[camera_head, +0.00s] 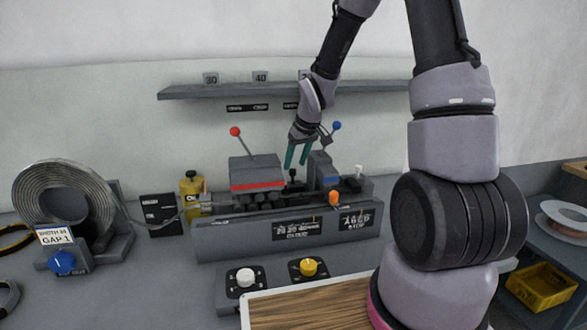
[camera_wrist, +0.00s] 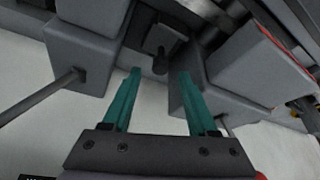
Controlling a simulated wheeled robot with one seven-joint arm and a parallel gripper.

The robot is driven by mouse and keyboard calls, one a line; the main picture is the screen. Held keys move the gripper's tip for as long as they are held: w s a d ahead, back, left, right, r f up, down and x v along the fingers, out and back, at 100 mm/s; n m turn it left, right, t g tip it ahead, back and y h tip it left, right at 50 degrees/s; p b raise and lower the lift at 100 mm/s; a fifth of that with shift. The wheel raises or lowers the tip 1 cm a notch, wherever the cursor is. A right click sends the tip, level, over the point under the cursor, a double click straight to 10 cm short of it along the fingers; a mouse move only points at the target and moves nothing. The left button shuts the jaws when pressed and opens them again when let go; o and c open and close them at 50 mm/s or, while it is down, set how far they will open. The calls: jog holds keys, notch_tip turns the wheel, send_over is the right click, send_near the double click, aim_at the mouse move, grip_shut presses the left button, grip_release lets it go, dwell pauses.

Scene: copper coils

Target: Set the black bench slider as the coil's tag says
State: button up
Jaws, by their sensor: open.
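The coil (camera_head: 38,178) stands at the left on a grey holder. Its white tag (camera_head: 56,237) reads "GAP 1" in large print, with a smaller line above that looks like "WIDTH 24". A small black knob (camera_head: 292,174), which looks like the black bench slider, is on the grey bench machine (camera_head: 225,246) between two blocks. My gripper (camera_head: 297,164) is open above it, its teal fingers pointing down. In the wrist view the dark knob (camera_wrist: 160,62) lies just beyond and between the fingertips (camera_wrist: 160,72), with no clear contact. Its scale is not readable.
Levers with a red ball (camera_head: 235,131) and a blue ball (camera_head: 337,126) rise on either side of my gripper. An orange knob (camera_head: 334,198) sits on the machine's front. White (camera_head: 245,277) and yellow (camera_head: 309,267) dials stand in front. A shelf (camera_head: 220,91) runs behind.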

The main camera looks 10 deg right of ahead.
aim_at(294, 170)
jog(key=shift+x, duration=1.65)
grip_shut()
